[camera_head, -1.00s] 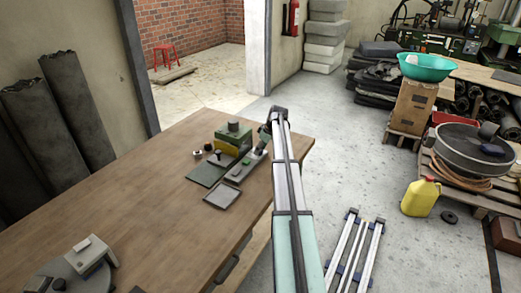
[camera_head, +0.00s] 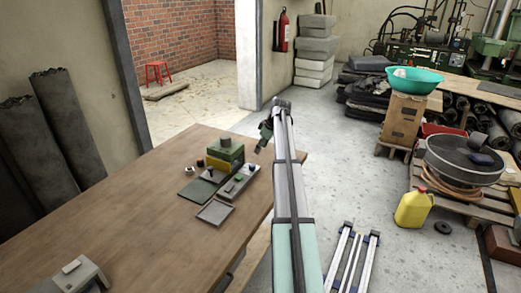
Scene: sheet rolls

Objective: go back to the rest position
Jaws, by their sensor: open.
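My arm reaches away from the bottom of the view, and my gripper (camera_head: 262,146) hangs at its far end. It is small and dark here. It appears empty, above or just past the far right edge of the wooden bench (camera_head: 130,215). On the bench, a green and yellow device (camera_head: 225,155) stands to the left of my gripper. Beside it are a grey panel with coloured buttons (camera_head: 238,183), a dark green mat (camera_head: 197,191) and a small flat grey tray (camera_head: 215,212). A clear gap shows between my gripper and these things.
Blue-ended rails (camera_head: 352,258) lie right of my arm. A cardboard box (camera_head: 402,118) carries a green basin (camera_head: 415,80). Concrete floor (camera_head: 340,170) between is free.

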